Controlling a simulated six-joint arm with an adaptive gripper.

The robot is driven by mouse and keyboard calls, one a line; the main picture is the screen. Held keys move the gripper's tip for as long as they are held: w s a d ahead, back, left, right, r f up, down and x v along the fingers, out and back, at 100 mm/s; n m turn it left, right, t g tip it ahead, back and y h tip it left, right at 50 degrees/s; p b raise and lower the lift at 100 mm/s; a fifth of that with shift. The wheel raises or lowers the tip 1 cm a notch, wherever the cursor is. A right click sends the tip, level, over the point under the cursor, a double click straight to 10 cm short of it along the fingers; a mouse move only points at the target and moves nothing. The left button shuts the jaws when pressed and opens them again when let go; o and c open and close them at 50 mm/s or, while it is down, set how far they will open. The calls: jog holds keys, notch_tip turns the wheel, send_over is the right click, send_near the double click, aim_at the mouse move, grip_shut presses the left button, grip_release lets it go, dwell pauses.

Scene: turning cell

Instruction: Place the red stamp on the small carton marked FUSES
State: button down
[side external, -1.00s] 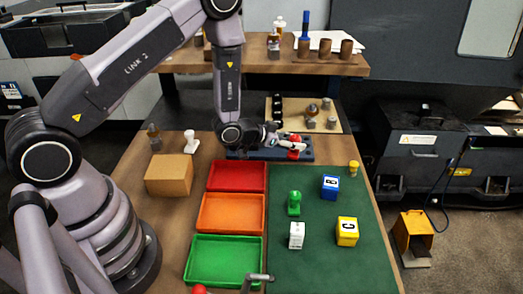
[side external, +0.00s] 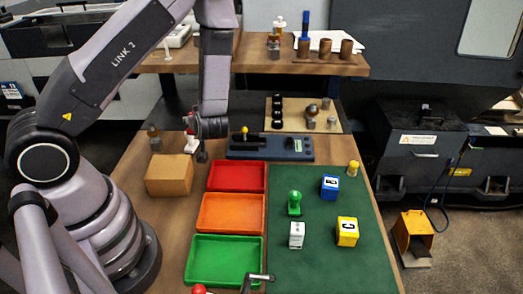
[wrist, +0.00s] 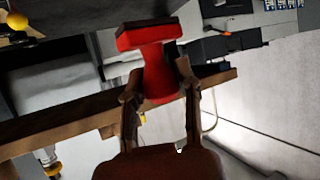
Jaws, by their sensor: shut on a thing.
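In the wrist view my gripper (wrist: 158,82) is shut on the red stamp (wrist: 150,38); the stamp's stem is between the fingers and its wide end points away from them. In the side external view the red stamp (side external: 189,131) is a small patch at the left of my wrist, over or near a white object; the gap between them cannot be told. My fingers are mostly hidden there. A small white carton (side external: 296,236) with dark print stands on the green mat (side external: 325,270). A plain brown box (side external: 169,175) stands at the left. I cannot read FUSES on either.
Red (side external: 237,177), orange (side external: 229,212) and green (side external: 222,260) trays lie in the middle. A green stamp (side external: 294,203), blue block (side external: 330,187) and yellow block (side external: 347,231) stand on the mat. A control box (side external: 270,148) with a yellow-knobbed lever lies behind the trays.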

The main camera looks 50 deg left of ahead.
jog(key=s+r+n+g, duration=0.2)
jog(key=s+n+g, duration=0.35)
jog(key=s, duration=0.35)
send_over(168, 166)
jog(key=shift+g, duration=0.45)
jog(key=shift+f, duration=3.95)
jog(key=c, duration=0.8)
grip_release()
jog(key=shift+f, duration=0.15)
